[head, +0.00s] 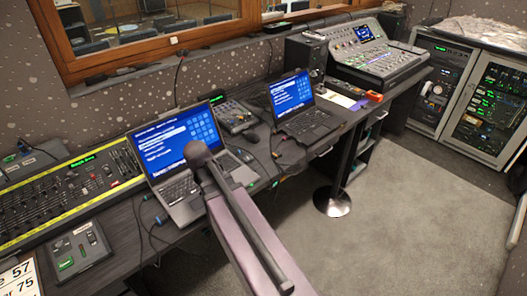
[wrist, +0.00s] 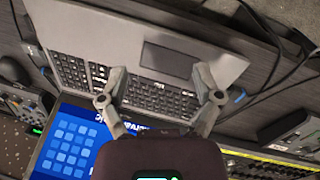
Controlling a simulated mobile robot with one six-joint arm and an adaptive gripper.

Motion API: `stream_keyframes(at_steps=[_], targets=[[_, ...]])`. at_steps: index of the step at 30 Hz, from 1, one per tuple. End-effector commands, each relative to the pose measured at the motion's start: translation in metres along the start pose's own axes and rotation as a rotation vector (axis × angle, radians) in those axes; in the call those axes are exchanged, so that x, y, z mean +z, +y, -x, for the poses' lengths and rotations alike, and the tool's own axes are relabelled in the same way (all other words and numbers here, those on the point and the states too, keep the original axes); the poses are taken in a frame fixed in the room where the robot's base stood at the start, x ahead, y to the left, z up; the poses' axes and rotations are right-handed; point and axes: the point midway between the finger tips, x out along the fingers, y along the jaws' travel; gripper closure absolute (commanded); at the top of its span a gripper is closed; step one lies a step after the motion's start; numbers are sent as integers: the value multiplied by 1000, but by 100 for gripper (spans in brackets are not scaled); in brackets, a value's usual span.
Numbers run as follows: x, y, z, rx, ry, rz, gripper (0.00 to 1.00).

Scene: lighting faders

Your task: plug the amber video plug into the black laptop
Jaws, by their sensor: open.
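The black laptop (head: 309,124) stands open on the desk in the middle of the head view, with a blue menu on its screen. A grey laptop (head: 181,199) stands open to its left. My gripper (wrist: 160,86) is open and empty above the grey laptop's keyboard, which fills much of the wrist view (wrist: 75,35). In the head view my arm hides the gripper and part of the grey laptop. I cannot make out an amber plug in either view. A blue cable end (wrist: 240,95) shows beside the grey laptop.
A long fader console (head: 70,195) lies at the left, and a small mixer (head: 235,117) sits between the laptops. Dark cables run along the desk's front edge. A larger console (head: 370,58) stands at the back right. The carpet (head: 400,220) is clear at the right.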

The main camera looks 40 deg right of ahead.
Motion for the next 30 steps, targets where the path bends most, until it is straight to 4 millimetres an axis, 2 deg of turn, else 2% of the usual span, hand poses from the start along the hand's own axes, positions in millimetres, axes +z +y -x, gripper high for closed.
stream_keyframes(at_steps=[1,10,21,27,30], targets=[[-7,19,-10,22,-4,53,17],[-13,120,-42,152,-74,442,17],[1,247,-76,248,-257,927,17],[15,299,-87,257,-359,1133,17],[20,314,-90,254,-393,1197,17]])
